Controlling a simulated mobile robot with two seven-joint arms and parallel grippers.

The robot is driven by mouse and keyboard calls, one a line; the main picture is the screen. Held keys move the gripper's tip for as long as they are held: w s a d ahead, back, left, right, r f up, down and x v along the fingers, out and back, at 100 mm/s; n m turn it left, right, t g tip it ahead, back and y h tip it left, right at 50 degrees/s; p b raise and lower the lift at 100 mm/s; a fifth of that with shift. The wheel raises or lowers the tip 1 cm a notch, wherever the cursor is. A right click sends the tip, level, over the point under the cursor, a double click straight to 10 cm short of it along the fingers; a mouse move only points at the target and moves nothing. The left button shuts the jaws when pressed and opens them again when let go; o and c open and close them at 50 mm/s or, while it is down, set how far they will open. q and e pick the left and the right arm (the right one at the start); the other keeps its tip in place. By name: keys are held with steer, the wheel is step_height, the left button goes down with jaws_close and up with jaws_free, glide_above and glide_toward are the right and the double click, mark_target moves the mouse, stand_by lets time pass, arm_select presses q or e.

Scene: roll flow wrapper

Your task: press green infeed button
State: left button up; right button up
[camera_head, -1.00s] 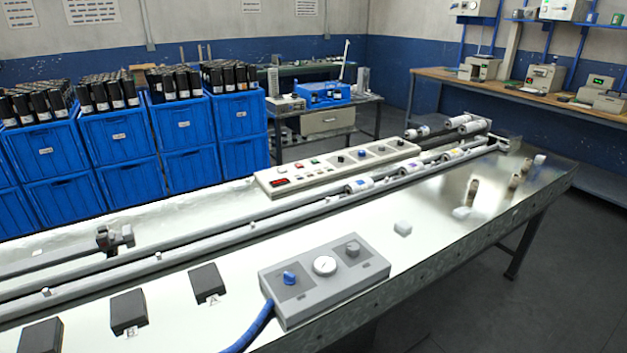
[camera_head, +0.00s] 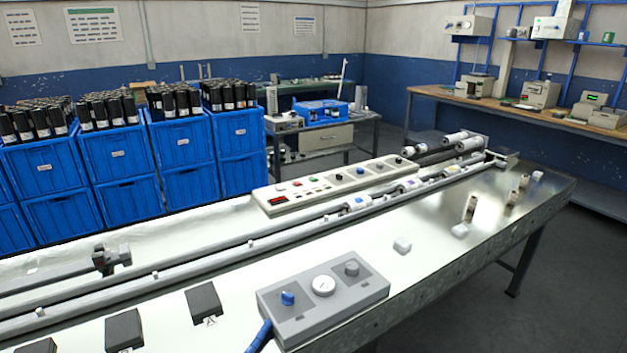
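A long beige control panel (camera_head: 345,181) lies at the back of the metal table. It has a red display (camera_head: 278,200) at its left end, a row of small coloured buttons and several knobs. A small green button (camera_head: 314,179) shows among the buttons; any label on it is too small to read. Neither of my grippers is in view, and nothing covers the panel.
A grey box (camera_head: 323,300) with a blue knob, gauge and blue hose stands in front. Long rails (camera_head: 200,253) run along the metal table (camera_head: 440,235). Black blocks (camera_head: 204,304) lie front left. Blue crates (camera_head: 119,152) with black bottles stand behind.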

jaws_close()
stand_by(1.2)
